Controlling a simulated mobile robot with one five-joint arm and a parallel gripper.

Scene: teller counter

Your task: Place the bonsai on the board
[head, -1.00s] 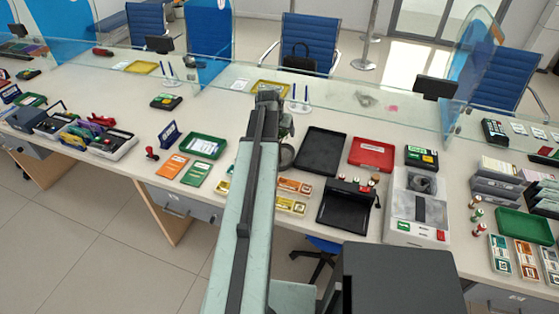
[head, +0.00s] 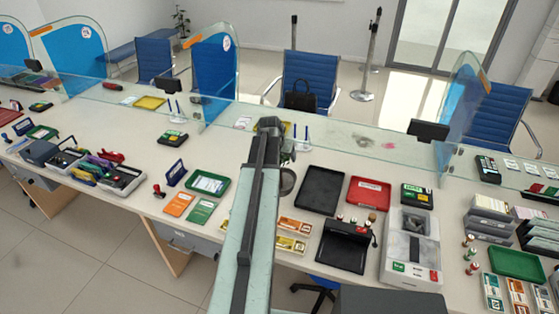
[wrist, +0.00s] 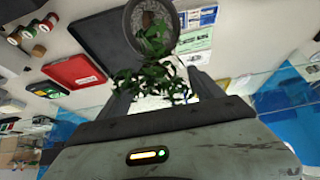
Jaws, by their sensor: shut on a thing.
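The bonsai shows in the wrist view as a round grey pot (wrist: 178,18) with green leaves (wrist: 155,75). My gripper (wrist: 162,88) is shut on the bonsai, with the leafy part between its fingers. In the head view my gripper (head: 272,127) is over the counter, and the bonsai's pot (head: 287,181) shows just right of my arm, partly hidden by it. A flat black board (head: 322,189) with a low rim lies on the counter just right of the bonsai. It also shows in the wrist view (wrist: 100,30), beside the pot. Whether the pot touches the counter, I cannot tell.
A red tray (head: 369,193) lies right of the board, and a black stand with stamps (head: 343,245) is in front. A green tray (head: 209,183) is left of my arm. A glass screen (head: 350,137) runs along the counter's back.

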